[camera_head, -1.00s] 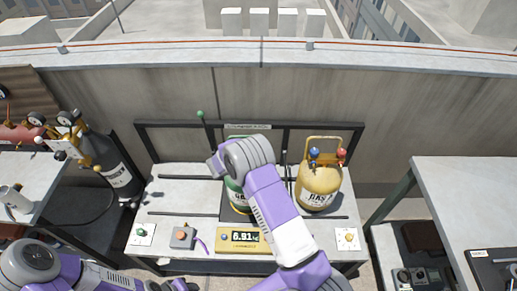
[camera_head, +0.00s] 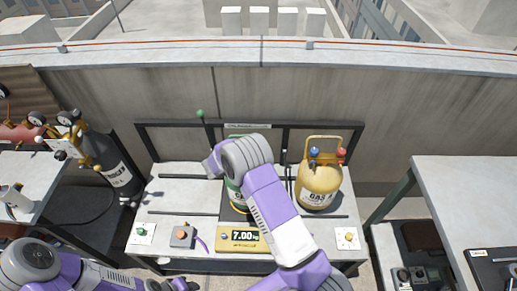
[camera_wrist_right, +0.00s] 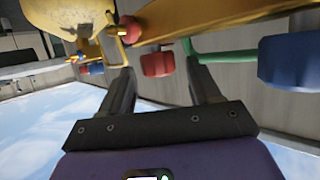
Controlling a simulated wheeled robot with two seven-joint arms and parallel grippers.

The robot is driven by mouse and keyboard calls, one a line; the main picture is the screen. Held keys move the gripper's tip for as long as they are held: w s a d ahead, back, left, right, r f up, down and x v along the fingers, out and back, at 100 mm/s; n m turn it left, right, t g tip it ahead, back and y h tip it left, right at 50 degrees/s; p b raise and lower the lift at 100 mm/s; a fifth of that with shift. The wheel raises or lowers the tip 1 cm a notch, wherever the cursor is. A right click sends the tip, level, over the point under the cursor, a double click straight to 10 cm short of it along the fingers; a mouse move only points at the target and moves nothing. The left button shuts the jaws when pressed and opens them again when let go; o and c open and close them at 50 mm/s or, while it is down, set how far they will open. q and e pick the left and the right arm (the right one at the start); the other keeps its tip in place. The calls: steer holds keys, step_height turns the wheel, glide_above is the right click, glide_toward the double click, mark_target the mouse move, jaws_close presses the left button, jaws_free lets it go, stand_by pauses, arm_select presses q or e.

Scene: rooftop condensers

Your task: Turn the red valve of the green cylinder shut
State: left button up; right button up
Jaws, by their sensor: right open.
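The green cylinder (camera_head: 236,196) stands on the bench, mostly hidden behind my right arm. In the right wrist view its green handle (camera_wrist_right: 225,54) shows, with a red valve (camera_wrist_right: 157,64) and a blue valve (camera_wrist_right: 290,60) near it. My right gripper (camera_wrist_right: 163,78) is open. The red valve appears in the gap between its fingers, near the tips; I cannot tell whether either finger touches it. In the head view the right fingers are hidden by the arm. My left gripper (camera_head: 181,285) is low at the bottom edge, partly cut off.
A yellow cylinder (camera_head: 319,185) with blue and red valves stands just to the right; it also shows in the right wrist view (camera_wrist_right: 65,12). A scale display (camera_head: 243,237) reads about 7.00. A dark cylinder (camera_head: 110,160) with gauges stands at left.

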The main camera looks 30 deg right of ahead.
steer(key=v, duration=0.5)
steer(key=shift+s+a+r, duration=0.1)
steer(key=shift+a+r, duration=0.1)
steer(key=shift+a, duration=0.05)
